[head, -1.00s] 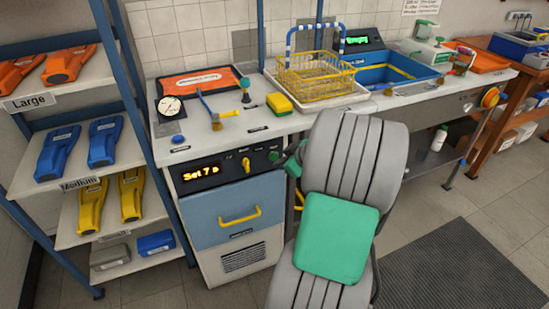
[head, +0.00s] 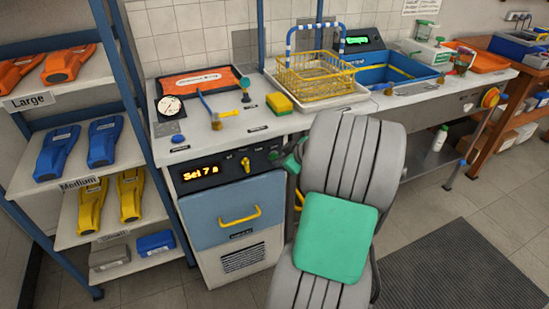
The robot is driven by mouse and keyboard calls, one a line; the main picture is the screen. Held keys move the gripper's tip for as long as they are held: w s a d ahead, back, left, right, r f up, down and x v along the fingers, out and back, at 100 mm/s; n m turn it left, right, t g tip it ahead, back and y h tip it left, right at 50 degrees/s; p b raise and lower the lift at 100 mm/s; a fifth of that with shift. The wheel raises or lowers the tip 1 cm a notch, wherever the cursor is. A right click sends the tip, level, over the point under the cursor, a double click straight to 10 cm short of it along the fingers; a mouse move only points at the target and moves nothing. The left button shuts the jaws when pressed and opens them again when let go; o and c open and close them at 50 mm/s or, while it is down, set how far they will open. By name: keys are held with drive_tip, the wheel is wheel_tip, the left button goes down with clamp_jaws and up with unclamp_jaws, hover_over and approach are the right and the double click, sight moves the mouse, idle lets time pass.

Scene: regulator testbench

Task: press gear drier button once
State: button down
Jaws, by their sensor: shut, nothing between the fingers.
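The gear drier appears to be the white cabinet with a blue drawer (head: 219,211) and a yellow handle. Its dark front panel carries an orange display (head: 200,172) reading about "Set 7" and a yellow knob (head: 246,165). A dark round control (head: 273,155) sits at the panel's right end. A blue round button (head: 179,139) lies on the worktop above; I cannot tell whether it belongs to the drier. My gripper (head: 286,162) is shut and empty, close to the panel's right end. My arm partly hides it, and I cannot tell whether it touches anything.
A hammer, a brush, a yellow-green sponge (head: 279,103) and an orange-faced tray (head: 202,81) lie on the worktop. A yellow wire basket (head: 315,75) stands behind. A shelf rack (head: 65,150) with several coloured tools stands at the left.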

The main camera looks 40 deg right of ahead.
drive_tip(key=shift+w+d, duration=0.1)
drive_tip(key=shift+w, duration=0.35)
idle(0.3)
drive_tip(key=shift+s, duration=0.1)
drive_tip(key=shift+s+a+b, duration=0.25)
drive_tip(key=shift+s+b, duration=0.05)
drive_tip(key=shift+s, duration=0.45)
drive_tip(key=s, duration=0.2)
drive_tip(key=s+a, duration=0.1)
drive_tip(key=s, duration=0.2)
drive_tip(key=shift+a+b, duration=0.2)
drive_tip(key=shift+b, duration=0.15)
drive_tip(key=shift+w, duration=0.1)
idle(0.4)
